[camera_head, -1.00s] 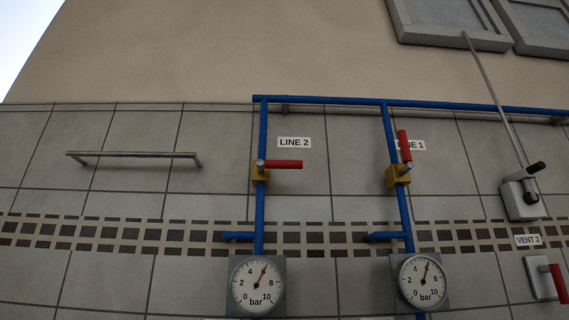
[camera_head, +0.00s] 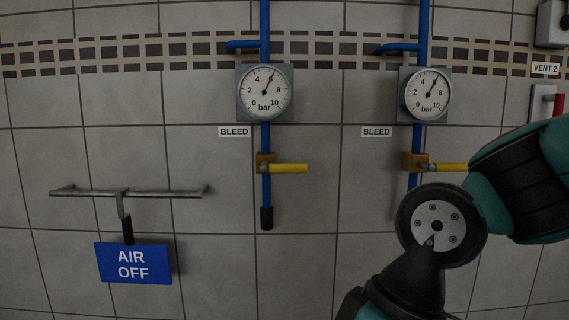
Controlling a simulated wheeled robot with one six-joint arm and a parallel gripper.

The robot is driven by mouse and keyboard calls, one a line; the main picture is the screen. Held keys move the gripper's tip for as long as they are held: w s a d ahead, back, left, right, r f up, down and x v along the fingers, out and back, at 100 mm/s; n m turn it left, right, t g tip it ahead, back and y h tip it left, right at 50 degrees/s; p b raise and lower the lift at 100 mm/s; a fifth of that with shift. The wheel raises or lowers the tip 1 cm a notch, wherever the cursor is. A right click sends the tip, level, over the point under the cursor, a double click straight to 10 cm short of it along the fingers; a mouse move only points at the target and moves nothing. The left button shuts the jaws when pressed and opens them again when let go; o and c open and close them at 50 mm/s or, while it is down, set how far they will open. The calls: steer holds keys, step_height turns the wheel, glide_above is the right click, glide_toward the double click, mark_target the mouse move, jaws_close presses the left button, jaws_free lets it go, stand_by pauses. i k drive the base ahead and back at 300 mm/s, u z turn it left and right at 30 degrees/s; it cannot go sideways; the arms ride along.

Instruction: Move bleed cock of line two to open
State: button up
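The line two bleed cock is on the left blue pipe (camera_head: 266,140), below its gauge. It has a brass body (camera_head: 263,159) and a yellow lever (camera_head: 289,168) that points right, level and across the pipe. A BLEED label (camera_head: 235,132) is to the left of the pipe above it. The pipe ends below in a black tip (camera_head: 267,218). The LINE 2 label is out of view now. My arm is at the lower right, apart from this lever in the picture. My gripper itself does not show.
The right pipe has a similar bleed cock with a level yellow lever (camera_head: 452,167), partly behind my arm. Both gauges, left (camera_head: 265,92) and right (camera_head: 427,94), read above 4. A blue AIR OFF sign (camera_head: 133,263) hangs from a wall rail (camera_head: 85,193).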

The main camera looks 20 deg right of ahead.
mark_target(282, 168)
steer(key=z, duration=1.55)
steer(key=k, duration=1)
steer(key=u, duration=1.55)
steer(key=i, duration=0.5)
steer(key=u, duration=0.05)
